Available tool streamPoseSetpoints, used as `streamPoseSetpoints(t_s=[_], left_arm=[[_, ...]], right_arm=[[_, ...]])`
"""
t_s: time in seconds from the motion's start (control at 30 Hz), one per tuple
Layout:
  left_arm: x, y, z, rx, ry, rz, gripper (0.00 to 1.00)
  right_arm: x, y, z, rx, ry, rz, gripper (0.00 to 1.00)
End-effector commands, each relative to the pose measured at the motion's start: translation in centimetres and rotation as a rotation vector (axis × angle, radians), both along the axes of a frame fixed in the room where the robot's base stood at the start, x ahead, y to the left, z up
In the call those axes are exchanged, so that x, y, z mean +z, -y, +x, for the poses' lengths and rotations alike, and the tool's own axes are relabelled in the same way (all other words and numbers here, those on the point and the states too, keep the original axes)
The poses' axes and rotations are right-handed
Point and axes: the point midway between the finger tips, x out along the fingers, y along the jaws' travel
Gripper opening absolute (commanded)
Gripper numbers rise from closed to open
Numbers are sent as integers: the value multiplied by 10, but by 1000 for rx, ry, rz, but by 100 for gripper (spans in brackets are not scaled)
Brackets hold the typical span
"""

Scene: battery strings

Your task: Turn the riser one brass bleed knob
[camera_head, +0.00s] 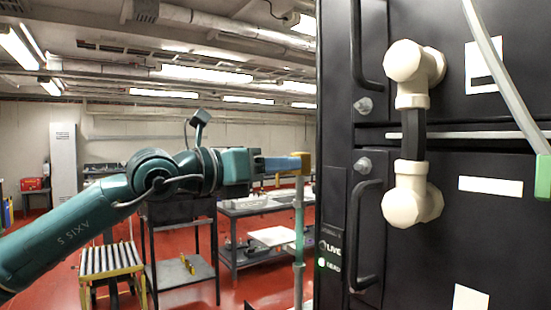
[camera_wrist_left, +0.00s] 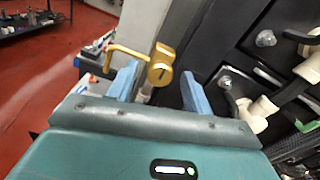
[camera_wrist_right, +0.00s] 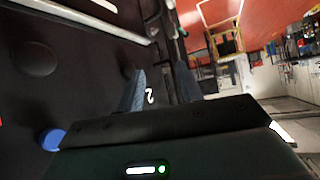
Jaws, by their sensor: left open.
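The brass bleed knob (camera_head: 302,163) sits on top of a thin pale upright riser pipe (camera_head: 299,235), just left of the dark cabinet. In the left wrist view the knob (camera_wrist_left: 160,68) is a rounded brass body with a dark slot and a bent brass arm reaching left. My left gripper (camera_head: 285,164) is open with its blue fingers at the knob. In its wrist view the fingers (camera_wrist_left: 159,72) stand on either side of the knob, with gaps showing. My right gripper (camera_wrist_right: 162,84) is open and empty beside a dark panel; it is out of the head view.
The dark cabinet (camera_head: 341,100) fills the right side, with black handles (camera_head: 370,235) and cream pipe elbows (camera_head: 412,205). A pale hose (camera_head: 505,80) crosses its upper right. Benches (camera_head: 265,208) and a yellow-edged roller cart (camera_head: 110,262) stand behind on the red floor.

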Motion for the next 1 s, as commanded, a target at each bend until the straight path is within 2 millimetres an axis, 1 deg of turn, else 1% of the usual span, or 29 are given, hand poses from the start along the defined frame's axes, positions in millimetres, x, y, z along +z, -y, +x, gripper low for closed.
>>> streamPoseSetpoints(t_s=[0.3,0.83,1.0], left_arm=[[0,2,1,0,1,0,50],[0,2,1,0,1,0,7],[-1,2,1,0,7,4,6]], right_arm=[[-5,2,-2,-3,-12,-4,36],[-2,2,0,-4,-6,-3,36],[-2,2,1,-4,-2,-2,36]])
